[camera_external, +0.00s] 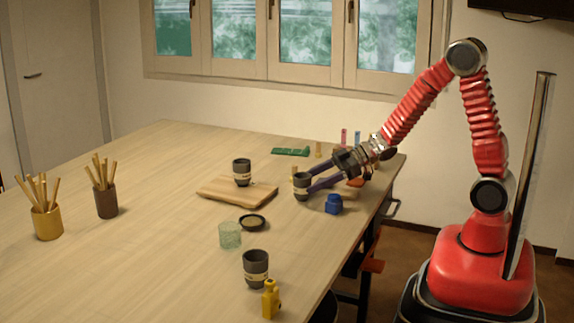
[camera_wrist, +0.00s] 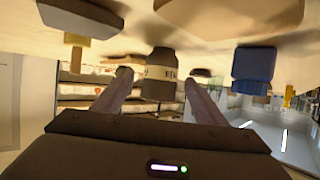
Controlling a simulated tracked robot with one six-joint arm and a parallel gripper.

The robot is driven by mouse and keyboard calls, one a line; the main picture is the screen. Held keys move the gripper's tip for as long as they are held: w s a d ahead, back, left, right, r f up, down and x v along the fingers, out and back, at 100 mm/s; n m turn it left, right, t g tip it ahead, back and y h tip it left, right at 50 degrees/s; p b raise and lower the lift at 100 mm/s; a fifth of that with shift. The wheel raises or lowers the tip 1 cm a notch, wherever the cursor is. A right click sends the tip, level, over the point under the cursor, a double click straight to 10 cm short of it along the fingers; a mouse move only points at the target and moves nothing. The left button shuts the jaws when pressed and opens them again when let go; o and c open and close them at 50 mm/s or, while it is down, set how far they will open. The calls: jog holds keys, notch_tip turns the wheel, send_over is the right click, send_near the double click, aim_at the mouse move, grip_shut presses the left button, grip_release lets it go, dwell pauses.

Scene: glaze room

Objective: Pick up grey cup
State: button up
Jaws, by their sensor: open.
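Three dark grey cups with a pale band stand upright on the table. One grey cup (camera_external: 302,187) stands near the table's right side, at my gripper (camera_external: 309,184). A second cup (camera_external: 242,172) stands on the wooden board, and a third cup (camera_external: 256,268) stands near the front. My gripper's purple fingers are spread and reach in low from the right. In the wrist view, where the table is at the top, the grey cup (camera_wrist: 160,76) shows between the two fingertips (camera_wrist: 158,80). I cannot tell whether either finger touches it.
A blue bottle (camera_external: 333,204) stands close beside my fingers; it also shows in the wrist view (camera_wrist: 253,72). The wooden board (camera_external: 222,195), a dark dish (camera_external: 253,222), a glass (camera_external: 230,235) and a yellow bottle (camera_external: 270,299) are nearby. Stick holders (camera_external: 47,222) stand left.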

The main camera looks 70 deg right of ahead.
aim_at(302, 185)
jog(key=shift+x, duration=1.9)
jog(key=shift+r, duration=0.1)
jog(key=shift+c, duration=0.3)
jog(key=c, duration=1.2)
jog(key=shift+o, duration=0.2)
notch_tip(302, 185, up, 10)
